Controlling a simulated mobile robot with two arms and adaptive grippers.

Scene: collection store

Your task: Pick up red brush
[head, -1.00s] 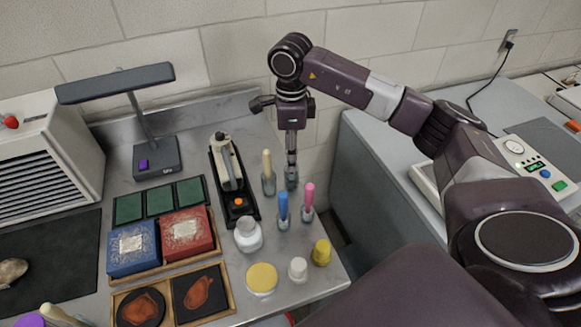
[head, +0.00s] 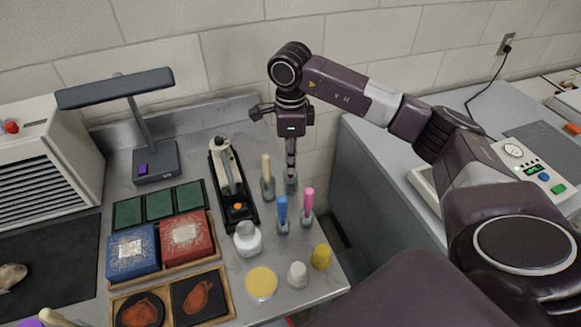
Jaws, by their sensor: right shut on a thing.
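My right gripper (head: 291,170) points straight down over the back right glass jar (head: 290,185) at the bench's right side. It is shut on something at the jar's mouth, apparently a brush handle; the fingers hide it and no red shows. Beside it stand a cream-handled brush (head: 266,170), a blue-handled brush (head: 282,209) and a pink-handled brush (head: 308,201), each upright in its own small jar. My left gripper is not in view.
Close by are a white jar (head: 247,240), a yellow-topped jar (head: 262,283) and a black tray (head: 239,212) with a tool. A lamp (head: 142,130) stands behind. A gap separates the bench from the grey cabinet (head: 378,190) at right.

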